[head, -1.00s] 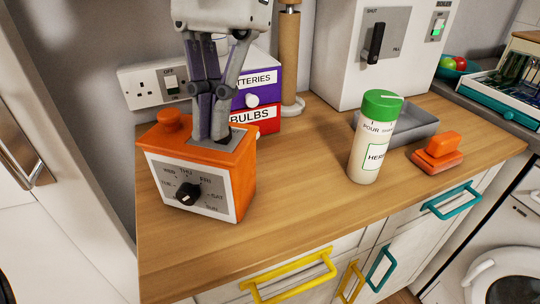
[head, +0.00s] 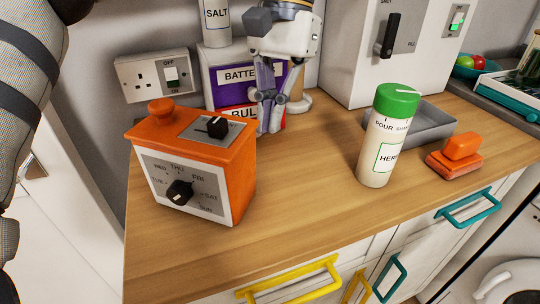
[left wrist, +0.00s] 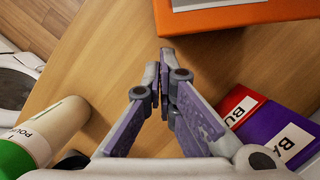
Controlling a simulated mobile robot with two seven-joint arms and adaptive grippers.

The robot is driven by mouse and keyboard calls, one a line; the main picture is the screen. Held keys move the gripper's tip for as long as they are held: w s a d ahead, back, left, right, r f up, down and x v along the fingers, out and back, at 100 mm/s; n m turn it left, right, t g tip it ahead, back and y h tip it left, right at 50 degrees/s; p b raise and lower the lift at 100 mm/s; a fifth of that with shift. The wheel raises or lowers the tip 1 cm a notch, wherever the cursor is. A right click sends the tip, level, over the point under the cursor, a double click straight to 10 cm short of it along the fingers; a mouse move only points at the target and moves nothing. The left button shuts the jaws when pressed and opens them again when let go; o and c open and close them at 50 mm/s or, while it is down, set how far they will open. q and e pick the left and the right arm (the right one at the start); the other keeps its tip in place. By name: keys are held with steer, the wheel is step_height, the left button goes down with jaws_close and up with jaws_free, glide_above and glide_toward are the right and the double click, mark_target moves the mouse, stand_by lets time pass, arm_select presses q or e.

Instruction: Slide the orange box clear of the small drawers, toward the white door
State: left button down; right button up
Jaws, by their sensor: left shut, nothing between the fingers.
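The orange box (head: 165,140) stands upright on the wooden worktop, with a dial on its front and a black knob and orange knob on top. Its edge also shows in the left wrist view (left wrist: 235,16). The small drawers (head: 218,92), a purple one marked BATTERIES and a red one partly hidden, stand behind it to the right. My left gripper (head: 267,130) is shut and empty, low over the worktop just right of the orange box, in front of the drawers. The white door (head: 75,225) is at the left, partly behind my arm. My right gripper is not in view.
A green-capped herb shaker (head: 383,140), a grey tray (head: 432,125) and an orange item (head: 455,157) stand at the right. A SALT container (head: 216,22) sits on the drawers. The worktop (head: 290,200) in front is clear.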

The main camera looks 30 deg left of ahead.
arm_select(q)
step_height(320, 180, down, 7)
steer(key=shift+s+f, duration=0.1)
steer(key=shift+f, duration=0.05)
steer(key=shift+s, duration=0.45)
